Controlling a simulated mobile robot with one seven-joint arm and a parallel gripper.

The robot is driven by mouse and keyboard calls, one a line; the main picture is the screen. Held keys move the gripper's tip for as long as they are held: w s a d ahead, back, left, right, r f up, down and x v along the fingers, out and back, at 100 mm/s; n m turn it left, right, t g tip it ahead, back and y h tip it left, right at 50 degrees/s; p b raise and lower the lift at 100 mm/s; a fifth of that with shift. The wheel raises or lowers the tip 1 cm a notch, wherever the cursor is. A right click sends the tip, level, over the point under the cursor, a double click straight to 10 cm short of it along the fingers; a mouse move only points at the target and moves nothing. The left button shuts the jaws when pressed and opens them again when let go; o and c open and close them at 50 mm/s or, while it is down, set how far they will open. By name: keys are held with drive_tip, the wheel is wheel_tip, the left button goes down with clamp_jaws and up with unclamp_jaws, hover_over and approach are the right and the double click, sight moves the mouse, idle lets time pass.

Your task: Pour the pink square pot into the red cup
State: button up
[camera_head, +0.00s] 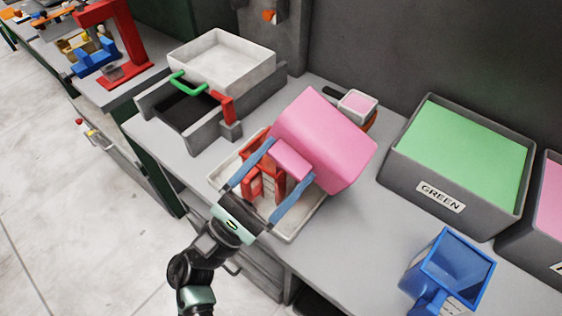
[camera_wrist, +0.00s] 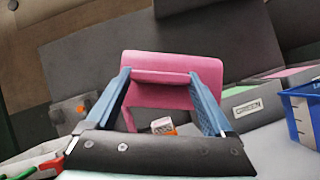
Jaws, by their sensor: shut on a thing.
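The pink square pot (camera_head: 325,135) is held up over the bench, visibly tilted; its inside is hidden from the head view. My gripper (camera_head: 290,160) is shut on the pot's block-shaped pink handle, with one blue finger on each side. In the wrist view the pink pot (camera_wrist: 172,64) stands beyond the fingers. A red cup (camera_head: 256,187) shows below and behind my fingers, over a pale shallow tray (camera_head: 296,231). The pot and fingers cover much of the cup, so its opening and contents cannot be seen. No falling material is visible.
A grey bin labelled GREEN (camera_head: 440,197) with green fill stands to the right. A blue square container (camera_head: 450,272) is at front right. A small white container with pink fill (camera_head: 357,103) sits behind the pot. A grey press with a green handle (camera_head: 190,82) is at left.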

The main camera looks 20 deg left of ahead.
drive_tip(key=shift+f+n+t+y, duration=0.4)
drive_tip(key=shift+n+y, duration=0.1)
drive_tip(key=shift+n, duration=0.5)
drive_tip(key=n+y, duration=0.1)
drive_tip(key=f+n+t+y, duration=0.1)
drive_tip(key=n, duration=0.1)
drive_tip(key=n+y+p, duration=0.1)
drive_tip(key=n, duration=0.1)
drive_tip(key=shift+w+a+f+t, duration=0.1)
drive_tip(key=shift+a+f+t, duration=0.2)
drive_tip(key=shift+t, duration=0.1)
drive_tip(key=shift+w+a+n+t+y+p, duration=0.15)
drive_tip(key=shift+n+y+p, duration=0.25)
drive_tip(key=shift+n+y, duration=0.5)
drive_tip(key=shift+s+a+n+t+y+p, duration=0.1)
drive_tip(key=shift+n+t+y+p, duration=0.25)
drive_tip(key=shift+n+y, duration=0.55)
